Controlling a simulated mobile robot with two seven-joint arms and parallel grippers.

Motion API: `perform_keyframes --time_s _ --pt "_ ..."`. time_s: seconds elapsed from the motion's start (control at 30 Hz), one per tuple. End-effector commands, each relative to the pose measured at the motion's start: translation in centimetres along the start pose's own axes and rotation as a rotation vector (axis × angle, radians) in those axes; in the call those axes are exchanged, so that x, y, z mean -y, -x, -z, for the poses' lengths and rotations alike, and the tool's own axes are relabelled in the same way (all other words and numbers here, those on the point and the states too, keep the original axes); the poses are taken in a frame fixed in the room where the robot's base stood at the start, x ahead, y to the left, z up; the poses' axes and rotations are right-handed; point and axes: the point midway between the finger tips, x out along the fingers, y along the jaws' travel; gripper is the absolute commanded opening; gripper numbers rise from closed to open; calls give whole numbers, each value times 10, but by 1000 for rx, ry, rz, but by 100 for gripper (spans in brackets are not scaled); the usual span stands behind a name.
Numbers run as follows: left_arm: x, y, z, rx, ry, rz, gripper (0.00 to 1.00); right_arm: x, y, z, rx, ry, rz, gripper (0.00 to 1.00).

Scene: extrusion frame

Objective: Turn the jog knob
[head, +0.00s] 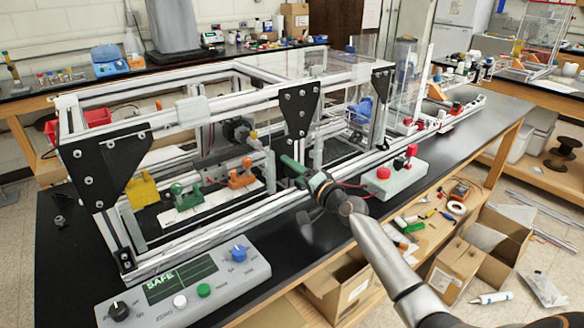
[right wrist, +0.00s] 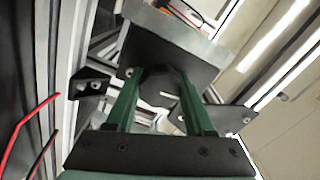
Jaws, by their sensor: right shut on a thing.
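My right gripper (head: 289,163) reaches in from the lower right, over the front rail of the extrusion frame (head: 215,218). In the right wrist view its two green fingers (right wrist: 161,80) are shut on a dark, blunt-edged knob-like piece (right wrist: 163,73) in front of a dark plate. The fingers and frame hide this piece in the head view, and I cannot read a label on it. A grey control box (head: 205,290) at the front has a blue knob (head: 238,252) and a black knob (head: 119,311), both apart from the gripper. My left gripper is not in view.
Black brackets (head: 298,105) and metal rails stand close around the right gripper. Green (head: 186,196) and orange (head: 242,175) clamps sit inside the frame. A grey box with a red button (head: 384,172) stands to the right. Open cardboard boxes (head: 465,262) lie below the bench.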

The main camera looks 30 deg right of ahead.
Motion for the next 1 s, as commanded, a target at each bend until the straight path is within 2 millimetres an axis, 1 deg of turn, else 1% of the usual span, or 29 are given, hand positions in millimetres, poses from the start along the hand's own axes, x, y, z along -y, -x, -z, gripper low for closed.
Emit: perform_keyframes --time_s 0.1,0.3,0.77,0.8,0.9,1.0 --pt "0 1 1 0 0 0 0 -1 0 -1 2 -50 -3 0" --pt "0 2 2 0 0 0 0 -2 0 -1 2 -97 -3 0" --pt "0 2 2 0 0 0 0 -2 0 -1 3 -108 -3 0" --pt "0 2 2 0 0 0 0 -2 0 -1 3 -108 -3 55" --pt "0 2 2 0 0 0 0 -2 0 -1 2 -107 -3 66" --pt "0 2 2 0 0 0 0 -1 0 -1 2 -107 -2 66"
